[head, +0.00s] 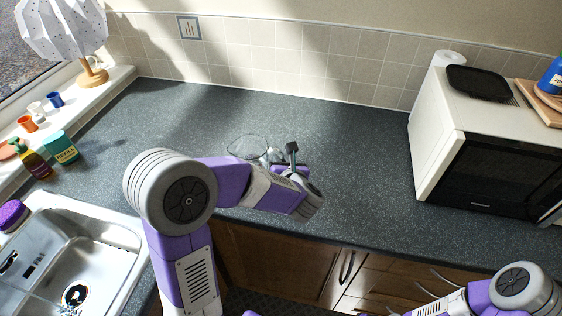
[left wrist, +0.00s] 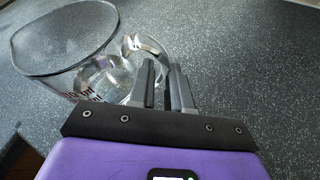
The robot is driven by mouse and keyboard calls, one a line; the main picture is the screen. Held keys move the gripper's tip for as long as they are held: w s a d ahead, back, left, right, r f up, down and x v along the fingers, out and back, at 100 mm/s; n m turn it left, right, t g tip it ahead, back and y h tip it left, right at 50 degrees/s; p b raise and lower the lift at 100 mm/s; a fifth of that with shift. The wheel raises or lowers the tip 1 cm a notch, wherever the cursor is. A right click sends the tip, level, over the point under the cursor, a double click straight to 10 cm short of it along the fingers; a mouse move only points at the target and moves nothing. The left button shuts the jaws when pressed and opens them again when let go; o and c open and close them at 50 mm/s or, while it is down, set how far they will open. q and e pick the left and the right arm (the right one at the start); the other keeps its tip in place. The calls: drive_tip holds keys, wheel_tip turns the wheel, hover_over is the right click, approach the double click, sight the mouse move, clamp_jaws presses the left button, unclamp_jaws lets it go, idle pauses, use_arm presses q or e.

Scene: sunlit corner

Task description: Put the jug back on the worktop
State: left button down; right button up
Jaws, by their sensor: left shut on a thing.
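The jug (head: 246,147) is clear glass and shows over the dark worktop (head: 340,150) in the head view, partly hidden by my left arm. In the left wrist view the jug (left wrist: 62,42) is at the upper left, its round rim and handle showing. My left gripper (head: 284,157) is just right of the jug. In the left wrist view its two dark fingers (left wrist: 166,84) are shut on the jug's handle. I cannot tell whether the jug's base touches the worktop. My right forearm shows at the lower right of the head view; its gripper is out of frame.
A white microwave (head: 437,140) stands at the right with a black dish (head: 480,84) on top. A steel sink (head: 75,255) is at the lower left, with bottles (head: 60,147) behind it. The worktop between is clear around the jug.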

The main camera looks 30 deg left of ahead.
use_arm(q)
drive_tip(key=c, duration=1.5)
unclamp_jaws()
drive_tip(key=shift+f, duration=0.15)
drive_tip(key=o, duration=0.4)
drive_tip(key=shift+o, duration=0.2)
drive_tip(key=shift+r, duration=0.2)
drive_tip(key=p+v, duration=0.1)
drive_tip(key=v, duration=1.1)
drive_tip(key=shift+f, duration=0.1)
